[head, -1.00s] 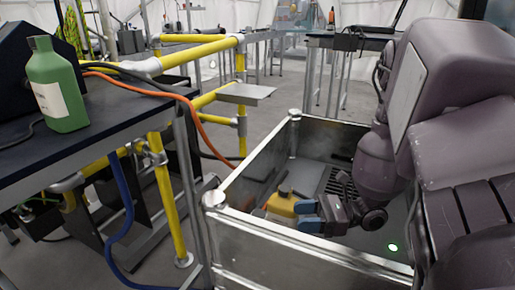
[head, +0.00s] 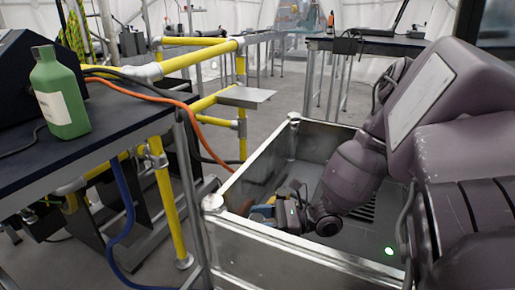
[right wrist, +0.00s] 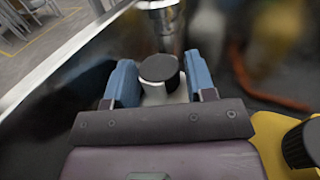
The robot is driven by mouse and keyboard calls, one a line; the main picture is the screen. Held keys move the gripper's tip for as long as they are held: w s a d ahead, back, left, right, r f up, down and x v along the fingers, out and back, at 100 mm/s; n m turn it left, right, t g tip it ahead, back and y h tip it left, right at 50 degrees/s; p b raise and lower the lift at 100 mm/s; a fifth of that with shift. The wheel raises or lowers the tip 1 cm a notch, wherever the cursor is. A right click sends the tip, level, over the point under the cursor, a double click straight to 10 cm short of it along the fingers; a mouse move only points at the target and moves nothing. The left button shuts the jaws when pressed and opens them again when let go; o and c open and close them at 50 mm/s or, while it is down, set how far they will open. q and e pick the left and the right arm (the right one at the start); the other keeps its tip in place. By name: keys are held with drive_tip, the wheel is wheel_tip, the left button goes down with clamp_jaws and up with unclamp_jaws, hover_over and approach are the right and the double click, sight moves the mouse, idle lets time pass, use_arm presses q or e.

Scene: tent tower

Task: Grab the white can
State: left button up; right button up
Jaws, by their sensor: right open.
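The white can (right wrist: 176,96) with a black cap stands between the two blue fingers of my right gripper (right wrist: 161,82) in the right wrist view. The fingers are apart, one on each side of it; I cannot tell whether they touch it. In the head view my right gripper (head: 262,212) is low inside the metal-walled bin, near its left corner. The white can is hidden there by the gripper and the bin wall. My left gripper is not in view.
The metal bin (head: 300,250) has raised walls and corner posts close to the gripper. A yellow container (right wrist: 270,135) with a black cap is right of the gripper in the wrist view. A green bottle (head: 60,95) stands on the dark table (head: 110,135) at left.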

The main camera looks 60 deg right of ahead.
clamp_jaws()
drive_tip(key=shift+r, duration=0.1)
idle(0.5)
